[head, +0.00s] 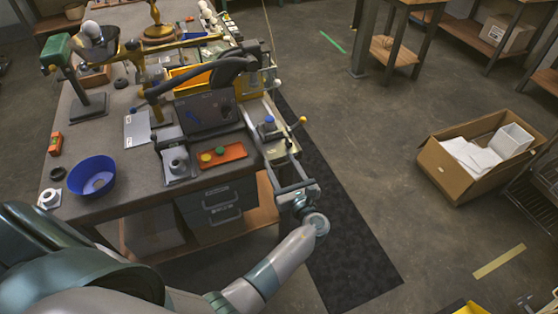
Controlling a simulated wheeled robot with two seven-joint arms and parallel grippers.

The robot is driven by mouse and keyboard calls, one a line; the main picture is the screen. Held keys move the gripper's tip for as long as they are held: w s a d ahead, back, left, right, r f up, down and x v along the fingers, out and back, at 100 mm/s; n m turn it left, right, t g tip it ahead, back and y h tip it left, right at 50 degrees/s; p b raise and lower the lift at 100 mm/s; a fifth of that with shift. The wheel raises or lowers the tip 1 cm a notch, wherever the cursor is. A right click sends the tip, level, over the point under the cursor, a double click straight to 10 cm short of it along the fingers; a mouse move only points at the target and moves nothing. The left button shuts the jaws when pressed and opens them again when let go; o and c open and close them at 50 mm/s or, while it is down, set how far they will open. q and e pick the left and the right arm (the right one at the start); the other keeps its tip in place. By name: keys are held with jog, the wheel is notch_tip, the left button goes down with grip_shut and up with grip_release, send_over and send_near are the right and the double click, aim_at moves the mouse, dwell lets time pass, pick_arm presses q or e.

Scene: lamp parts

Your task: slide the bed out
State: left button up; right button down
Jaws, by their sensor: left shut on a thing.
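The bed (262,107) looks like the pale sliding part along the right side of the dark machine (208,108) on the workbench. A blue knob (269,120) and a yellow-ball lever (303,120) show beside it. My left gripper (285,166) is at the near end of the bed, past the bench's right edge. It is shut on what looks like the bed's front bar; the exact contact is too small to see. My right gripper is not in view.
The bench (112,178) also holds a blue bowl (91,176), an orange tray (222,155) and a green-headed stand (82,90). A dark mat (345,235) lies on the floor right of the bench. A cardboard box (455,178) stands farther right, with clear floor between.

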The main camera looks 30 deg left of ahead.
pick_arm(q)
jog(key=shift+s+f, duration=0.2)
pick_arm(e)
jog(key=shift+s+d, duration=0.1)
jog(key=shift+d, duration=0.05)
pick_arm(q)
jog(key=o, duration=1.3)
jog(key=shift+c, duration=0.2)
jog(key=b+v, duration=0.2)
jog(key=v, duration=0.6)
jog(key=shift+r+b, duration=0.2)
jog(key=shift+b, duration=0.1)
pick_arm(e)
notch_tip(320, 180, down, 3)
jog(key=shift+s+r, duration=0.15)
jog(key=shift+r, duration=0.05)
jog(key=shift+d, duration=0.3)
pick_arm(q)
jog(key=shift+f, duration=0.1)
